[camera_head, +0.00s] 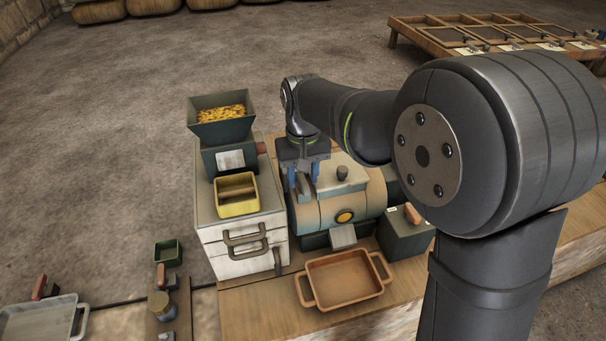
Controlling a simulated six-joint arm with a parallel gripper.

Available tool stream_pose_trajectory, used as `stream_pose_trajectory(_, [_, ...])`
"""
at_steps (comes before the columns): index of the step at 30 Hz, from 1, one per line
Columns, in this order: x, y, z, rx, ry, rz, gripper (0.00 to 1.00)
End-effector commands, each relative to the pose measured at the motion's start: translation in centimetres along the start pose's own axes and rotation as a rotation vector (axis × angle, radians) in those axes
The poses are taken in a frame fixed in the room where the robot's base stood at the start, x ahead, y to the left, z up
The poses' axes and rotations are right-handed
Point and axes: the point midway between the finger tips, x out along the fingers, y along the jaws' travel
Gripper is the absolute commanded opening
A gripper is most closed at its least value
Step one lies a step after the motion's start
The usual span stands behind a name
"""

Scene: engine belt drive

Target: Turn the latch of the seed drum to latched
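The seed drum appears to be the tan and teal cylinder (330,212) lying on its side on the wooden bench, with an amber round spot on its front and a dark knob on top. My gripper (304,184) points down over the drum's upper left end. Its two blue fingers are apart. A small grey upright piece, perhaps the latch (304,188), shows between the fingers. I cannot tell whether they touch it, or which way it is turned.
Left of the drum stands a white cabinet (215,235) bearing a yellow box (237,207) and a hopper (221,133) of yellow grain. An empty orange tray (345,283) lies in front. A dark box (404,236) with an orange handle stands right. My arm covers the right side.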

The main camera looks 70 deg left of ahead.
Motion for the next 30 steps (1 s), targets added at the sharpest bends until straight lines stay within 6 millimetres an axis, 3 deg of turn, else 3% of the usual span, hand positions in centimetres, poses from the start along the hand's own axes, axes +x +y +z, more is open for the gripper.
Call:
stream_pose_trajectory(2, [-0.02,0.00,0.00,0.000,0.000,0.000,0.37])
stream_pose_trajectory(8, [-0.04,0.00,0.00,0.000,0.000,0.000,0.00])
stream_pose_trajectory(20, [-0.08,0.01,0.00,-0.049,0.000,0.000,0.00])
stream_pose_trajectory(30, [-0.10,0.00,-0.01,-0.289,0.000,0.000,0.00])
